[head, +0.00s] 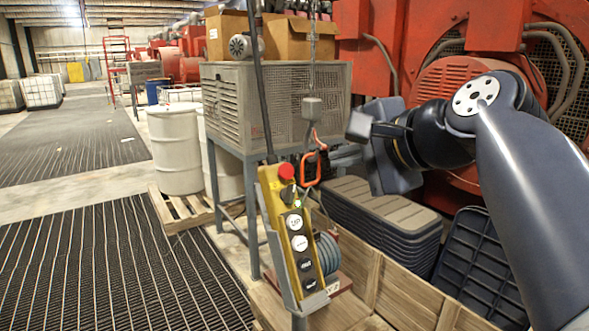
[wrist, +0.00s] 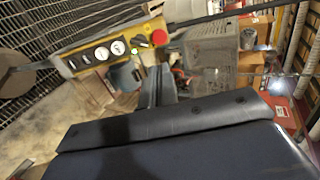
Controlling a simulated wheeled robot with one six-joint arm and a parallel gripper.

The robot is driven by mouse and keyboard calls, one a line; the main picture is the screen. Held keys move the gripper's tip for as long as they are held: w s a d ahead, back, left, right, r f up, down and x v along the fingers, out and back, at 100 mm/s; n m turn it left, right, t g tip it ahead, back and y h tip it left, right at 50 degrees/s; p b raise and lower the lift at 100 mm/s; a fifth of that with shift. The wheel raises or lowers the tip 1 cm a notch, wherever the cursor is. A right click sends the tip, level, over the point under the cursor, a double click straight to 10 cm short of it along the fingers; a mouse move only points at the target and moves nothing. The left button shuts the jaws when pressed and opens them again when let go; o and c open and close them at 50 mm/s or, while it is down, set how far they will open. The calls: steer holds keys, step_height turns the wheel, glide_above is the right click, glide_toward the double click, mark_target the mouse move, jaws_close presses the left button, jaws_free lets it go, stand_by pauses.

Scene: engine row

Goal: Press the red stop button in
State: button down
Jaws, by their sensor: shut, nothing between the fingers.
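The red stop button (head: 287,171) is a round red cap at the top end of a yellow control pendant (head: 271,204), which leans in a grey holder. Below it on the pendant are a green light and several round white and dark buttons. In the wrist view the red button (wrist: 160,37) shows at the upper middle, at the right end of the pendant (wrist: 76,65). My gripper (head: 360,126) is shut and empty, to the right of the button and higher in the head view, apart from it. My dark gripper body fills the lower part of the wrist view.
An orange hook (head: 312,168) hangs on a chain just right of the button. A grey mesh cage (head: 235,105) stands behind on a table. Stacked dark trays (head: 385,225) and a wooden crate (head: 395,293) lie below my arm. White drums (head: 176,150) stand left.

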mark_target(287, 172)
steer(key=p+x, duration=0.2)
steer(key=x, duration=1.2)
steer(key=shift+a, duration=0.1)
steer(key=shift+x, duration=0.95)
steer(key=shift+f, duration=0.15)
